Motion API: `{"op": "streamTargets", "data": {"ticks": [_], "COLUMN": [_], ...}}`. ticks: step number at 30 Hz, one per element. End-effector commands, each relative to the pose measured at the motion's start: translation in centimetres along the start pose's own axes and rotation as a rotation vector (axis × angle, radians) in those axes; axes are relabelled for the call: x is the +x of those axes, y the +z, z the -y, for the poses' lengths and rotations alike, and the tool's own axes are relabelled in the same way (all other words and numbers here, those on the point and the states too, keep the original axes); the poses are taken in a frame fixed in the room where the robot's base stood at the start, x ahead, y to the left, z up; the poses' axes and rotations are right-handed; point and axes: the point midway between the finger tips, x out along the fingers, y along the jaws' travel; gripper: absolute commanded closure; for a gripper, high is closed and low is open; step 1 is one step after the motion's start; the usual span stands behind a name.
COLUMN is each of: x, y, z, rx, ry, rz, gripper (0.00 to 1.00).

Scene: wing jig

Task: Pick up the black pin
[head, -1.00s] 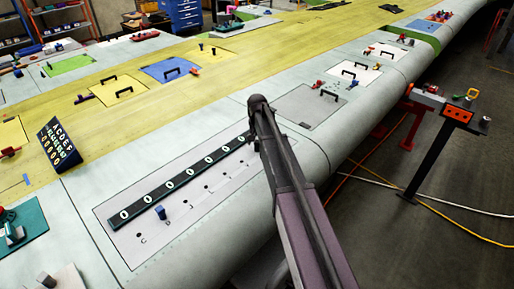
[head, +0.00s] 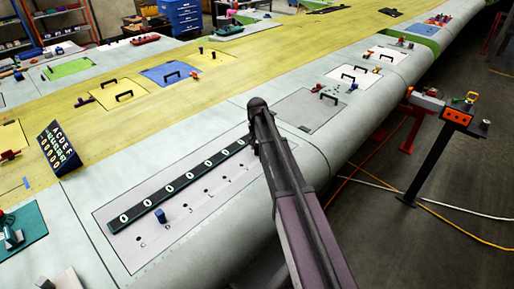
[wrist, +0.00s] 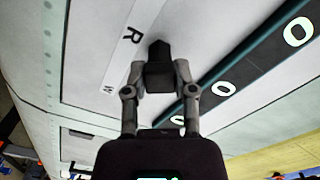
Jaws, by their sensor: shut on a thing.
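In the wrist view the black pin (wrist: 158,52) is a dark block between the fingertips of my gripper (wrist: 160,76). Both fingers press on its sides. Its far end points at the pale panel, beside a white label strip with the letter R. I cannot tell whether it touches the panel. In the head view my dark arm reaches up to the far end of the grey panel (head: 200,200), and the arm hides most of the gripper and the pin.
A long black strip with white ovals (head: 180,182) runs along the panel, close beside the gripper. A blue pin (head: 160,215) stands near the strip's near end. A lettered black board (head: 59,147) stands to the left.

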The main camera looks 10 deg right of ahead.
Motion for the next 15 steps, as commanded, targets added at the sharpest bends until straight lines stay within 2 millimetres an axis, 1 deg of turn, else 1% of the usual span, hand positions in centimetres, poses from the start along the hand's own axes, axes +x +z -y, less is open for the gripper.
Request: {"op": "streamTargets", "data": {"ticks": [8, 15], "x": [-1.2, -3.2], "y": [0.0, 0.0], "z": [0.0, 0.0], "rx": [0.000, 0.000], "ry": [0.000, 0.000], "rz": [0.000, 0.000], "gripper": [1.00, 1.00]}}
